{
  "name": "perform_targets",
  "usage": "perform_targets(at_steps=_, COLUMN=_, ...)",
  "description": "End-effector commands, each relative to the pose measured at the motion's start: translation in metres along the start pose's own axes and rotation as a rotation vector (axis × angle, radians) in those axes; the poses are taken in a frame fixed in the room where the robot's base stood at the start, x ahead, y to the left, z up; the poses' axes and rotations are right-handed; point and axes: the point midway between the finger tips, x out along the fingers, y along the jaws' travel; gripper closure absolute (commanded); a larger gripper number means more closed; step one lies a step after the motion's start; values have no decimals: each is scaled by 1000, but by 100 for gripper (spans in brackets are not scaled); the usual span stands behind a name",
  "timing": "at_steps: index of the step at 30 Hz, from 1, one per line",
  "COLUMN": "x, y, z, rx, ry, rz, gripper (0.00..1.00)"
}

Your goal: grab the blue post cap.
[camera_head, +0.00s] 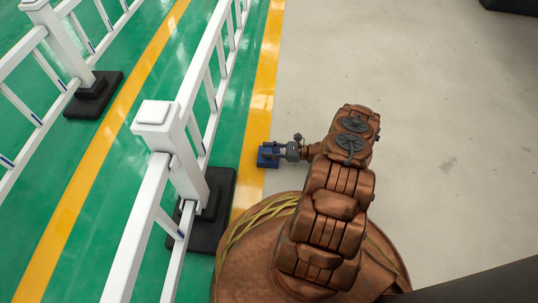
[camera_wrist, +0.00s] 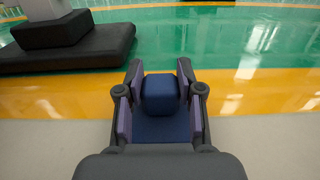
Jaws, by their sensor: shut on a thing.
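The blue post cap (camera_head: 268,155) is a dark blue piece with a square flat base and a raised block. In the head view it is at the yellow line, right of the near white fence post. In the wrist view the blue post cap (camera_wrist: 160,95) sits between the two fingers of my gripper (camera_wrist: 160,108). The gripper is shut on it, with a finger pad against each side. In the head view my gripper (camera_head: 279,152) reaches the cap from the right. I cannot tell whether the cap touches the floor.
A white fence post (camera_head: 185,160) on a black base (camera_head: 222,190) stands close left of the cap. The black base (camera_wrist: 65,45) is also at upper left in the wrist view. A second fence runs further left. The grey floor (camera_head: 430,90) to the right is clear.

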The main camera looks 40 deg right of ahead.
Motion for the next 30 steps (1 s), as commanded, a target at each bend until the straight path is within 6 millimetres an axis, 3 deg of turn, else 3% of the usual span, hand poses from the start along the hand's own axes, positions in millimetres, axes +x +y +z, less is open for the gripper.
perform_targets(at_steps=6, x=0, y=0, z=0, rx=0, ry=0, rz=0, gripper=99)
perform_targets(at_steps=16, x=0, y=0, z=6, rx=0, ry=0, rz=1, gripper=99)
perform_targets(at_steps=24, x=0, y=0, z=42, rx=0, ry=-1, rz=2, gripper=99)
perform_targets(at_steps=30, x=-14, y=42, z=45, rx=5, ry=-1, rz=-2, gripper=99)
